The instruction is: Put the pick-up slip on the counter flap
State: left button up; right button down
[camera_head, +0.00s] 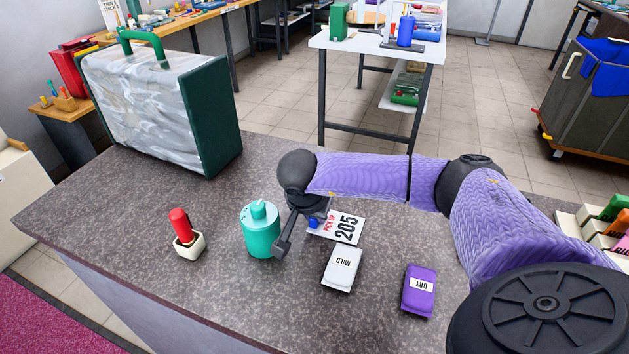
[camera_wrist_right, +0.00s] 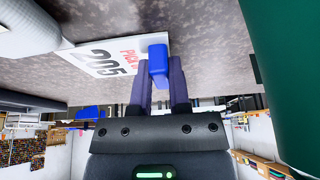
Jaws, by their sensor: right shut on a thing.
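The pick-up slip (camera_head: 345,229) is a white card printed "PICK UP 205" with a blue tab at its left end. My right gripper (camera_head: 311,222) is shut on the slip by that blue tab. In the right wrist view the slip (camera_wrist_right: 100,57) extends left from the blue tab between the fingers. The slip is low over the speckled grey counter (camera_head: 140,245); whether it touches cannot be told. No separate flap edge can be made out on the counter. My left gripper is not in view.
A teal pump bottle (camera_head: 261,232) stands close left of my right gripper. A white "MILD" packet (camera_head: 341,268) and a purple "DRY" packet (camera_head: 418,290) lie nearer. A red-handled stamp (camera_head: 186,235) and a bagged comforter (camera_head: 150,105) are left. The counter's front left is clear.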

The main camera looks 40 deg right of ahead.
jog(key=c, duration=0.6)
grip_release()
